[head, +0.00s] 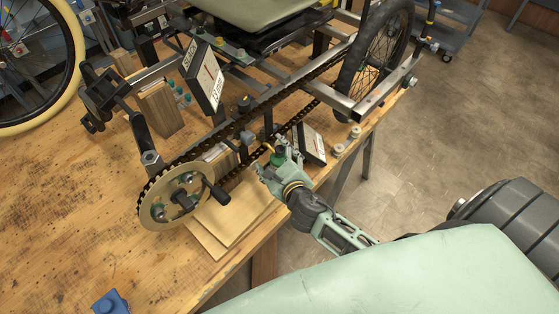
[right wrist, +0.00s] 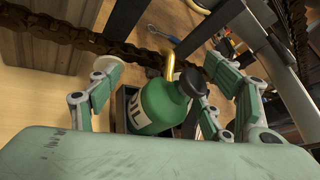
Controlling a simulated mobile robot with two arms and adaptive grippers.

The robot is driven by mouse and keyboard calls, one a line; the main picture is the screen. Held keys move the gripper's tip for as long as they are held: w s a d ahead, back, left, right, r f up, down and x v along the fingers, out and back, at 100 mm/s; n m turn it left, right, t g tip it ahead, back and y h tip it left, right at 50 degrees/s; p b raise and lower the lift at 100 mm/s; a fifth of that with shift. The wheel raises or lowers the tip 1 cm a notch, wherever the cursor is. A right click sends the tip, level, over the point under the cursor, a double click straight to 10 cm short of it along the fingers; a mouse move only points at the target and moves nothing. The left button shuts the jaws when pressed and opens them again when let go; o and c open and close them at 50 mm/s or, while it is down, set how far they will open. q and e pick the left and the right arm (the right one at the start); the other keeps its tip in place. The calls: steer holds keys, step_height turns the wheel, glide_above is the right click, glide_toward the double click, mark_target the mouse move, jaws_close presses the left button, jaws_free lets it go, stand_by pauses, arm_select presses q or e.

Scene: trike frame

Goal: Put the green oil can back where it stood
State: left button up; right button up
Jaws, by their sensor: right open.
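The green oil can (right wrist: 155,108) stands between the fingers of my right gripper in the right wrist view. It has a white label with dark letters, a black cap and a brass spout, and it looks tilted in that view. My right gripper (right wrist: 165,100) is open around it, with fingers on both sides; I cannot tell if any finger touches the can. In the head view my right gripper (head: 280,160) is low beside the trike's chain, and only a little of the oil can (head: 277,158) shows behind the fingers. My left gripper is not in view.
The trike frame with its chain (head: 285,88) and chainring (head: 172,200) stands close around the gripper. Wooden boards (head: 222,222) lie below on the workbench (head: 60,200). A small label card (head: 312,143) stands just right. A blue object (head: 110,301) lies at the front left.

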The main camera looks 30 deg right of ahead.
mark_target(276, 158)
steer(key=shift+s, duration=0.15)
steer(key=c, duration=1.1)
steer(key=shift+s+a+f, duration=0.1)
steer(key=shift+f, duration=0.05)
steer(key=c, duration=0.7)
steer(key=shift+r, duration=0.5)
jaws_close()
steer(key=r, duration=0.3)
steer(key=shift+d+r, duration=0.3)
steer(key=shift+d, duration=0.05)
steer(key=shift+s+d+r+p, duration=1.65)
steer(key=shift+s+d+r, duration=2.25)
steer(key=shift+r, duration=1.3)
steer(key=s+d+r+p, duration=0.1)
steer(key=s+d+p, duration=0.1)
steer(key=s, duration=0.5)
steer(key=shift+s+d, duration=0.35)
steer(key=shift+d, duration=0.5)
